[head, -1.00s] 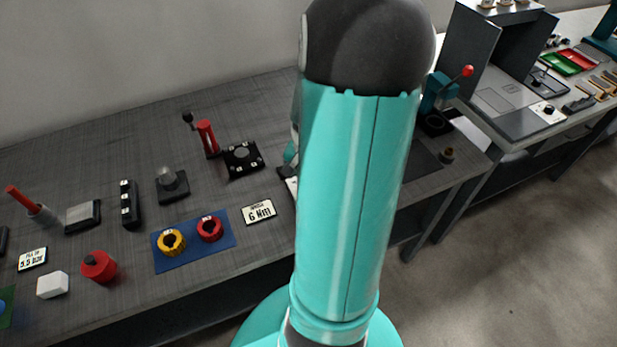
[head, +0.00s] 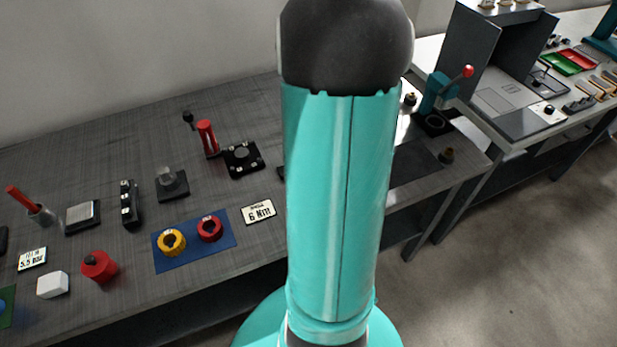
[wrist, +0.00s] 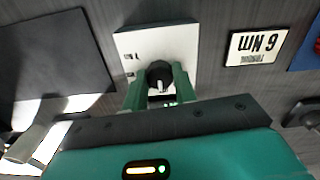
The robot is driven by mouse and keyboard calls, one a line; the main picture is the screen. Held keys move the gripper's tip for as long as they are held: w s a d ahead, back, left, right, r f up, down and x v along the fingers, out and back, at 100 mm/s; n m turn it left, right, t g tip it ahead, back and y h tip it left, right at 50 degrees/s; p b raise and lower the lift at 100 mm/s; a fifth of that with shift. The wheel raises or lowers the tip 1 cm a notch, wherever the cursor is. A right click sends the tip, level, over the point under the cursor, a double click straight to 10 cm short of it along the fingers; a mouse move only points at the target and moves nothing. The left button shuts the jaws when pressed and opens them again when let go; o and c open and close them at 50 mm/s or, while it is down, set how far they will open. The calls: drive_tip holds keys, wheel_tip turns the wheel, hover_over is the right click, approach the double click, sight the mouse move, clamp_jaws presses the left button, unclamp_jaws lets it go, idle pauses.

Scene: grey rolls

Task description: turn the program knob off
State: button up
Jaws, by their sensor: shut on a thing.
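The program knob (wrist: 159,75) is a small black round knob with a light pointer mark, on a white plate (wrist: 185,42) in the wrist view. My gripper (wrist: 158,86) has its two green fingers on either side of the knob, shut on it. The pointer mark faces roughly toward my gripper's palm. Small lettering on the plate's left side is too small to read. In the head view my arm hides the knob, its plate and my gripper.
A "6 Nm" label (head: 258,212) lies beside the plate. A blue mat (head: 200,254) holds a yellow ring (head: 171,242) and a red ring (head: 209,228). A black plate (head: 243,159) and a teal press with a red-tipped lever (head: 440,92) stand farther back. A dark mat (wrist: 50,70) lies left.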

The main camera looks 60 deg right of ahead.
drive_tip(key=shift+n, duration=0.5)
drive_tip(key=o, duration=1)
drive_tip(key=shift+c, duration=0.2)
wheel_tip(320, 180, up, 14)
